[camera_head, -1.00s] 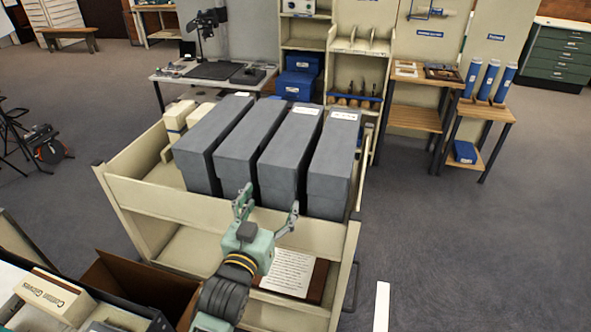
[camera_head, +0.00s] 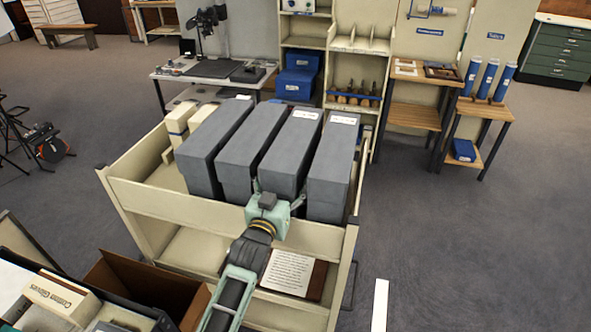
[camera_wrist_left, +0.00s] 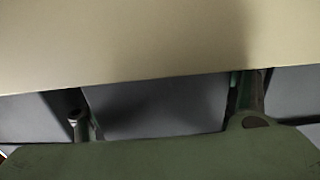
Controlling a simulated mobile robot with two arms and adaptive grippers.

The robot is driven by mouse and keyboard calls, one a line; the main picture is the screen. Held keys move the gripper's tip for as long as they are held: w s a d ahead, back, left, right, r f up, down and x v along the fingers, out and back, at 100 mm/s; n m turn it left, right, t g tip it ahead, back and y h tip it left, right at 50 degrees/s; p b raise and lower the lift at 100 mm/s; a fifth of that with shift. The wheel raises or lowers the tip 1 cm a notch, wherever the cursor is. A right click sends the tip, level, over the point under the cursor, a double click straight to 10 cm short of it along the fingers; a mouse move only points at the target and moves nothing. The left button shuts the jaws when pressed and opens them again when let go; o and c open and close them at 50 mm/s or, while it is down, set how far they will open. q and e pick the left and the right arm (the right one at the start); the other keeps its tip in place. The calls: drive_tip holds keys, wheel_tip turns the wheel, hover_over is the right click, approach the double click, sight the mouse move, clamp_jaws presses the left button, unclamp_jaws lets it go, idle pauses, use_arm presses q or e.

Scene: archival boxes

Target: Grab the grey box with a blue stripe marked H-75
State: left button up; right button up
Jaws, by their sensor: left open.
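Several long grey boxes stand side by side on the beige cart (camera_head: 165,205). The third from the left (camera_head: 292,145) and the rightmost (camera_head: 334,160) have white labels on top, too small to read. No blue stripe or H-75 mark can be made out. My left gripper (camera_head: 279,192) is open over the cart's front wall, at the near end of the third box, with a finger towards each side. In the left wrist view, a grey box face (camera_wrist_left: 160,105) shows between the open fingers (camera_wrist_left: 163,108). Contact cannot be told. My right gripper is not seen.
Cream boxes (camera_head: 178,122) stand left of the grey ones on the cart. The front wall also shows in the left wrist view (camera_wrist_left: 120,45). A framed sheet (camera_head: 288,272) lies on the lower shelf. An open brown box (camera_head: 145,287) is front left.

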use_arm(q)
drive_tip(key=shift+s, duration=0.1)
drive_tip(key=shift+c, duration=0.3)
drive_tip(key=c, duration=1.7)
drive_tip(key=shift+r, duration=0.25)
